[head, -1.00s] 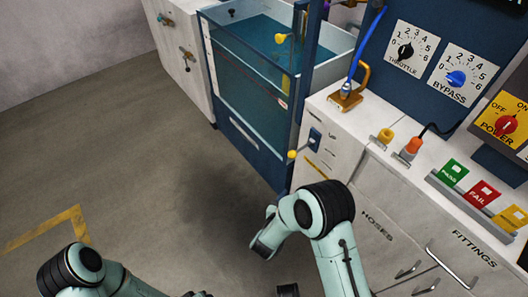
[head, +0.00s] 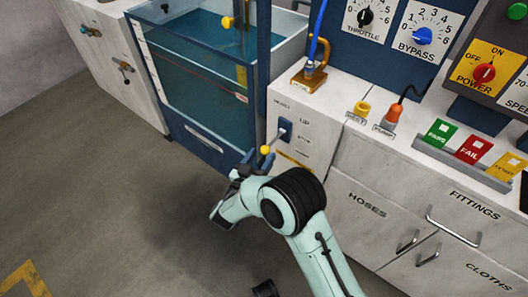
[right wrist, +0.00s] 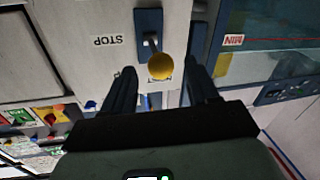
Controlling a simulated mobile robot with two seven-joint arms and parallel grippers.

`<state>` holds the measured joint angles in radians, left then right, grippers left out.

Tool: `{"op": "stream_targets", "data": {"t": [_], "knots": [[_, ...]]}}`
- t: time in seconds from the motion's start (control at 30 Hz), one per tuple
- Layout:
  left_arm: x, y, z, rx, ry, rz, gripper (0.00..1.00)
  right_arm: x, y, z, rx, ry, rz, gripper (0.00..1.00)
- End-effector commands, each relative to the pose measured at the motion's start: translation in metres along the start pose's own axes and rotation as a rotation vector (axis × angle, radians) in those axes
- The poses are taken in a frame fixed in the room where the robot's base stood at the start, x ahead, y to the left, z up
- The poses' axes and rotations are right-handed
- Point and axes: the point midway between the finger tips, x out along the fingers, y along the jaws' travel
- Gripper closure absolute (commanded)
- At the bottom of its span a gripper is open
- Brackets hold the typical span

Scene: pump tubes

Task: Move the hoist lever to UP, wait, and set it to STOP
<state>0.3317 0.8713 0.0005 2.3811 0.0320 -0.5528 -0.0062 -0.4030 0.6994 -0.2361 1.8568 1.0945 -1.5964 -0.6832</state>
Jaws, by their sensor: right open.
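The hoist lever is a grey rod with a yellow ball knob (head: 265,150) on a dark blue plate (head: 286,129) on the white cabinet's front. UP is printed beside the plate, with a smaller label below. I cannot tell for sure which setting it is at. My right gripper (head: 246,170) is open just below the knob. In the right wrist view, which is upside down, the yellow knob (right wrist: 161,67) shows between the two open fingers, apparently touching neither. The STOP label shows beside the plate (right wrist: 148,28).
A water tank (head: 205,85) stands left of the lever, close to the gripper. Above the lever is a brass fitting (head: 309,76) with a blue hose. To the right are a power panel (head: 484,71) and tags (head: 439,133) in a rack. The floor at left is clear.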

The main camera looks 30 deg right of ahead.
Motion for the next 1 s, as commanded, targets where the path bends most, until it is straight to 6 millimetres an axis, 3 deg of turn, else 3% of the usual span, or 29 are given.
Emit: {"op": "stream_targets", "data": {"t": [0.2, 0.57, 0.6, 0.77, 0.8, 1.0], "knots": [[0.009, -0.010, 0.011, -0.011, -0.037, -0.018, 0.57, 0.028, 0.000, 0.001, 0.000, 0.000, 0.002, 0.41], [0.010, -0.012, 0.014, -0.013, -0.047, -0.022, 0.57, 0.034, 0.000, 0.000, -0.001, -0.001, -0.001, 0.41], [0.010, -0.012, 0.014, -0.013, -0.047, -0.022, 0.57, 0.034, 0.000, 0.000, -0.001, -0.001, -0.001, 0.44], [0.010, -0.012, 0.014, -0.013, -0.046, -0.021, 0.57, 0.034, 0.000, 0.000, -0.001, -0.001, -0.001, 0.96], [0.010, -0.011, 0.014, -0.013, -0.046, -0.021, 0.57, 0.034, 0.000, 0.000, -0.001, -0.001, -0.001, 1.00], [0.007, -0.009, 0.011, -0.010, -0.036, -0.017, 0.57, 0.034, 0.001, -0.001, 0.001, -0.008, -0.002, 1.00]]}}
